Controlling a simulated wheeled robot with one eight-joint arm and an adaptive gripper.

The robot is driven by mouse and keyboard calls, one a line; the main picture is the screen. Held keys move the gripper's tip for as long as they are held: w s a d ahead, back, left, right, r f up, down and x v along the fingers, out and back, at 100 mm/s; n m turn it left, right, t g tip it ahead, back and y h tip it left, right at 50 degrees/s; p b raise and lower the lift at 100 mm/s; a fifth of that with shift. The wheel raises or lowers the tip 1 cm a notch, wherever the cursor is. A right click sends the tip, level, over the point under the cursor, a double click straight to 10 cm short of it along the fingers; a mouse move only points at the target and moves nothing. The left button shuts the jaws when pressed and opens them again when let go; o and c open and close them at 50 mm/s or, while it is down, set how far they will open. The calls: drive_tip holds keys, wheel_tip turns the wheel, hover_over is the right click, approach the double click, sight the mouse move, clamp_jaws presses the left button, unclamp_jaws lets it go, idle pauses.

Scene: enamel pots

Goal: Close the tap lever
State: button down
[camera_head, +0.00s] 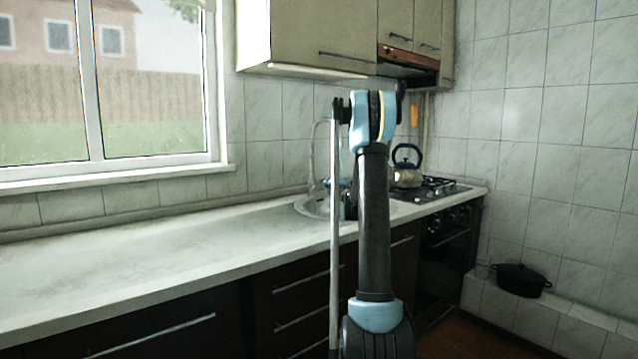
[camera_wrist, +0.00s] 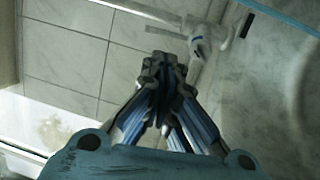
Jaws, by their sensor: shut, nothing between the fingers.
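The tap shows in the wrist view as a pale, shiny body (camera_wrist: 205,45) with a long thin spout running to the upper left; a small blue mark shows on it. I cannot tell the lever's exact position. In the head view the tap's tall curved spout (camera_head: 313,150) rises over the round sink (camera_head: 308,208), and my arm hides much of the rest. My gripper (camera_wrist: 163,64) is shut and empty, its fingertips pointing toward the tap and appearing just beside its body. I cannot tell whether they touch it. In the head view my gripper is mostly hidden behind my arm.
The pale countertop (camera_head: 140,260) is clear left of the sink. A kettle (camera_head: 406,170) stands on the gas stove (camera_head: 440,188) to the right. Wall cabinets (camera_head: 310,35) hang above. A black pot (camera_head: 522,280) sits on a low tiled ledge at the right.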

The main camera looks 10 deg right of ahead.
drive_tip(key=x, duration=1.3)
drive_tip(key=shift+w, duration=0.15)
drive_tip(key=shift+x, duration=0.8)
drive_tip(key=shift+w+d+r, duration=0.2)
drive_tip(key=shift+r, duration=0.15)
